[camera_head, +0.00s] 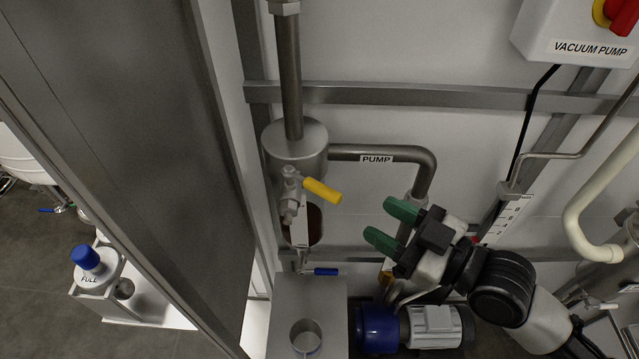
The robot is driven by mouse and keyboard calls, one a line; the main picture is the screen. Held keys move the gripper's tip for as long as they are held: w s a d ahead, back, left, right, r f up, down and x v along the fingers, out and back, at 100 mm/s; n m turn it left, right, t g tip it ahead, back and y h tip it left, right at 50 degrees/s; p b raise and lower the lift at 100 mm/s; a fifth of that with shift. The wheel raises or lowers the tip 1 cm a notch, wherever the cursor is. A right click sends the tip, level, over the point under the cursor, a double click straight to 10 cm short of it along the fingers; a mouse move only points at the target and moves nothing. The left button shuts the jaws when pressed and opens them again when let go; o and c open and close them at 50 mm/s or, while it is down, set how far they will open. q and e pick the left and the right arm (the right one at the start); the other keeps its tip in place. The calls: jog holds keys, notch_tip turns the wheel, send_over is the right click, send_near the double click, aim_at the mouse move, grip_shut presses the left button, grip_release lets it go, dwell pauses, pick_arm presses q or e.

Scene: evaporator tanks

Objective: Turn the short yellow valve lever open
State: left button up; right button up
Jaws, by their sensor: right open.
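The short yellow valve lever (322,190) sits on a small metal valve (291,190) at the front of a steel cylinder (296,146). It points right and slightly down. My right gripper (384,223) comes in from the lower right, with green fingertips apart and nothing between them. The fingers point left toward the lever, and a clear gap shows between them and it in the picture. My left gripper does not show.
A blue lever (325,271) sits below the valve. A pipe labelled PUMP (376,158) runs right from the cylinder. A blue and grey pump motor (432,326) stands under my right arm. A large steel panel (130,130) fills the left. A vacuum pump switch box (575,32) hangs upper right.

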aim_at(310, 184)
jog(key=p+x, duration=0.1)
jog(key=x, duration=0.2)
jog(key=p+x, duration=0.1)
jog(key=x, duration=0.2)
jog(key=s+r+p+x, duration=0.1)
jog(key=x, duration=0.2)
jog(key=shift+w+a+r+p, duration=0.1)
jog(key=shift+w+a+p, duration=0.15)
jog(key=shift+a, duration=0.45)
jog(key=shift+w+a, duration=0.2)
jog(key=shift+a, duration=0.2)
grip_shut()
